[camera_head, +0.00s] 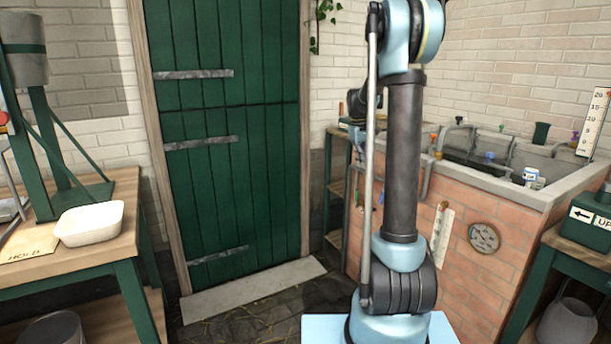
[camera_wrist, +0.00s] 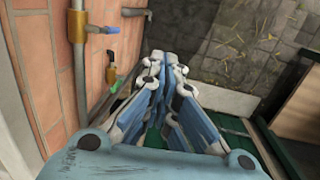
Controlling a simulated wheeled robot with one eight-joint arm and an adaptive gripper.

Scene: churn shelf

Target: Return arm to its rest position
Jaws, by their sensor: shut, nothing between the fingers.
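My arm rises on its column in the middle of the head view, with its upper part running out of the top of the picture. My gripper (camera_wrist: 176,62) shows in the wrist view, with its blue and white fingers shut and nothing between them. Beyond the fingertips are dark paving stones and a pale doorstep (camera_wrist: 232,101). In the head view the gripper cannot be made out clearly behind the arm.
A green door (camera_head: 228,130) stands behind. At left, a bench (camera_head: 130,215) bears a white tray (camera_head: 90,223). At right is a brick trough (camera_head: 500,255); its pipe (camera_wrist: 78,60) and blue-handled tap (camera_wrist: 103,29) lie beside my gripper. A green box (camera_head: 590,222) stands far right.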

